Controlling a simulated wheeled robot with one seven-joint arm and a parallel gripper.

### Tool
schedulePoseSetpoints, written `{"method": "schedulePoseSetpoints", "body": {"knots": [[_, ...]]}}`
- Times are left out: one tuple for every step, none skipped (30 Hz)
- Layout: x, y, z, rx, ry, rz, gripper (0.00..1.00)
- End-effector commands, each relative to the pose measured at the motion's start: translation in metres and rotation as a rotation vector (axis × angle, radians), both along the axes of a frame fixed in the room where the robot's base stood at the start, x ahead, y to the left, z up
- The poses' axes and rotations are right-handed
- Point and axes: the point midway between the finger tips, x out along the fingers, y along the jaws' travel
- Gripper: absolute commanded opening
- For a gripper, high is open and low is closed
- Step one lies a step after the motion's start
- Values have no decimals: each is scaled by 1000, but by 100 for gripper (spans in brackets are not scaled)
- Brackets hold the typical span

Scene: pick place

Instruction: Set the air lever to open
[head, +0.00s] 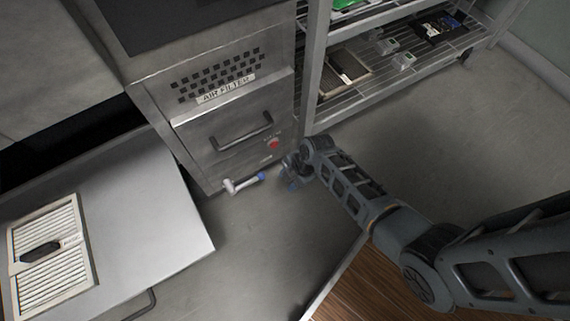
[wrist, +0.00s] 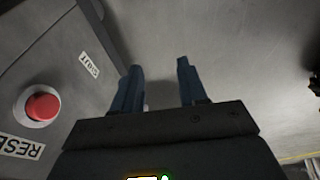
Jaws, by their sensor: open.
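The air lever (head: 243,183) is a pale bar with a blue end, low at the front of the metal air filter cabinet (head: 200,140). Its blue end points right, toward my gripper (head: 290,182). My gripper is just right of the blue end, with a small gap apparent in the head view. In the wrist view my gripper (wrist: 158,76) is open, its two blue fingers apart with nothing seen between them. I cannot make out the lever in the wrist view.
A red reset button (wrist: 42,107) is on the cabinet, close left of my gripper; it also shows in the head view (head: 273,144). A drawer handle (head: 243,131) sticks out above. A wire shelf (head: 385,85) stands right. A slatted filter (head: 48,258) lies on the left table.

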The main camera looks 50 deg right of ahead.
Motion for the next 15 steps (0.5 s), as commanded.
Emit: {"method": "schedulePoseSetpoints", "body": {"knots": [[0, 0, 0, 5, 3, -16, 42], [0, -1, 0, 10, 7, -36, 42], [0, -1, 1, 22, 14, -73, 42], [0, -2, 1, 34, 23, -111, 42], [0, -3, 2, 48, 32, -157, 42], [0, -4, 2, 70, 47, -230, 42], [0, -5, 3, 89, 60, -292, 42], [0, -5, 3, 110, 74, -359, 42], [-1, -7, 4, 138, 95, -452, 42], [-1, -8, 4, 159, 111, -523, 42], [-1, -9, 5, 181, 127, -594, 42], [-1, -10, 6, 210, 148, -689, 42], [-1, -11, 6, 233, 164, -761, 42], [-1, -12, 7, 254, 180, -832, 42], [-1, -13, 8, 283, 203, -925, 42]]}}
